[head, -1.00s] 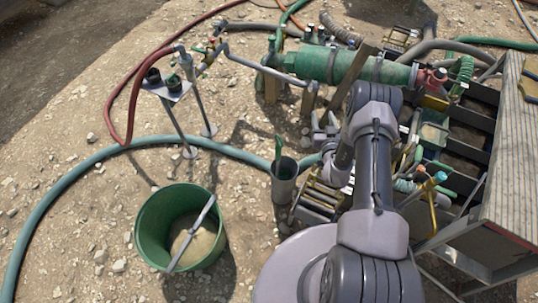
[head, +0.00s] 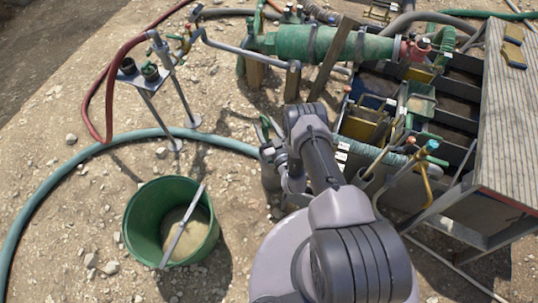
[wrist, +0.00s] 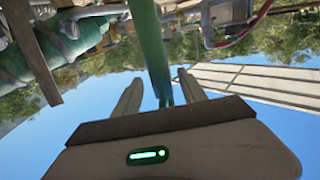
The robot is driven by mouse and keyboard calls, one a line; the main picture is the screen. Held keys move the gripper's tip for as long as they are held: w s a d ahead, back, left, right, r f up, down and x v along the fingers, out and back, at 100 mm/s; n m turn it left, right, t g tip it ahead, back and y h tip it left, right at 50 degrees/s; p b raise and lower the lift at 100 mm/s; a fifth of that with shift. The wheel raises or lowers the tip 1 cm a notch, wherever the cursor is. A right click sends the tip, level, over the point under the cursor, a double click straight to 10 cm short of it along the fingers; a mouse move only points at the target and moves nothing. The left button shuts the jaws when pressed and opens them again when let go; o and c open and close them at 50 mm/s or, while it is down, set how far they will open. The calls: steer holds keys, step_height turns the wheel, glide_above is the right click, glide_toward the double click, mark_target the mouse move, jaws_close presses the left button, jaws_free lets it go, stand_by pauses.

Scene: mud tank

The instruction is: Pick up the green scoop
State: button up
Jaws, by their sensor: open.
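The green scoop (head: 265,127) stands upright in a grey tube (head: 269,178) on the gravel, and only its upper part shows above the rim. In the wrist view a green shaft, which looks like the scoop's handle (wrist: 150,45), runs between my two fingers. My gripper (wrist: 160,76) is open, with one finger on each side of the shaft and a gap visible. In the head view my gripper (head: 280,158) is at the tube, partly hidden by my arm. The lower end of the scoop is hidden.
A green bucket (head: 133,232) with a grey bar across it stands left of the tube. A teal hose (head: 90,160) curves behind it. A metal stand (head: 158,98) is at the back left. The tank with wooden boards (head: 505,130) fills the right side.

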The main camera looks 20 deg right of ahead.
steer(key=w, duration=0.1)
steer(key=w+b, duration=0.1)
steer(key=w, duration=0.1)
steer(key=shift+w+a, duration=0.1)
steer(key=shift+a, duration=0.3)
jaws_close()
stand_by(0.9)
